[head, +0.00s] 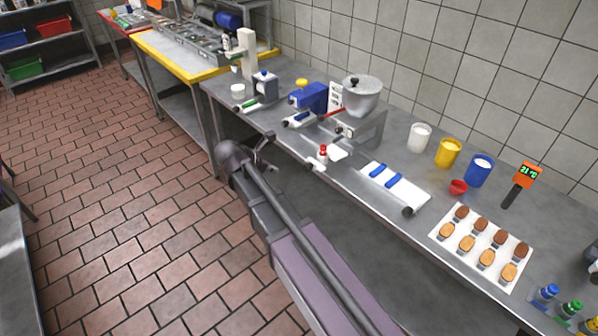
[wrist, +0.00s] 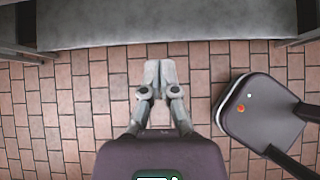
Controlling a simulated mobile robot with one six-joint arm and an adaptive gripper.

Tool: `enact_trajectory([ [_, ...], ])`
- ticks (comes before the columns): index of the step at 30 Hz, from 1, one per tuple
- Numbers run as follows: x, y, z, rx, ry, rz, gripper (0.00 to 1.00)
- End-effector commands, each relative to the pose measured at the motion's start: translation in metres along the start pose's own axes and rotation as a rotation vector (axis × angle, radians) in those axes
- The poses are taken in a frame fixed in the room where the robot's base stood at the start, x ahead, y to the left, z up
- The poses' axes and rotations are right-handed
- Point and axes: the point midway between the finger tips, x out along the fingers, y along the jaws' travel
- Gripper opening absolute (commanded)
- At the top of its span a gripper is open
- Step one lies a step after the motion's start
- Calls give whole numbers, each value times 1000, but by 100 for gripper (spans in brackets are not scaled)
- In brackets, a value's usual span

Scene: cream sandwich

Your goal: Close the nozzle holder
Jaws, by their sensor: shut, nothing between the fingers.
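A machine with a blue body (head: 312,97) and a steel hopper (head: 362,95) stands on the steel table (head: 395,140) in the head view. At its front are small grey and white fittings (head: 299,119), too small to tell which is the nozzle holder or whether it is open. A small red-and-white part (head: 323,152) lies by the table's front edge. My gripper (head: 266,150) is off the table's front edge, left of that part and apart from the machine. In the wrist view my gripper (wrist: 153,76) is shut and empty over the tiled floor.
A white tray with blue bars (head: 394,181), several tubs (head: 448,153) and a sheet of small biscuits (head: 484,242) occupy the table to the right. A smaller device (head: 264,86) stands to the left. A grey surface (wrist: 165,24) crosses the top of the wrist view.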

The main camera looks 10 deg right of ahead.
Motion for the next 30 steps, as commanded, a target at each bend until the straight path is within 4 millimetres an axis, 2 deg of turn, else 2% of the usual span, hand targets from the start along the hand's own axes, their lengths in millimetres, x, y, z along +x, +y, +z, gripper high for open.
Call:
enact_trajectory([
  [17,5,1,-1,-8,-3,1,0],
  [23,19,1,-2,-8,-2,1,0],
  [30,44,1,-3,-6,-2,1,0],
])
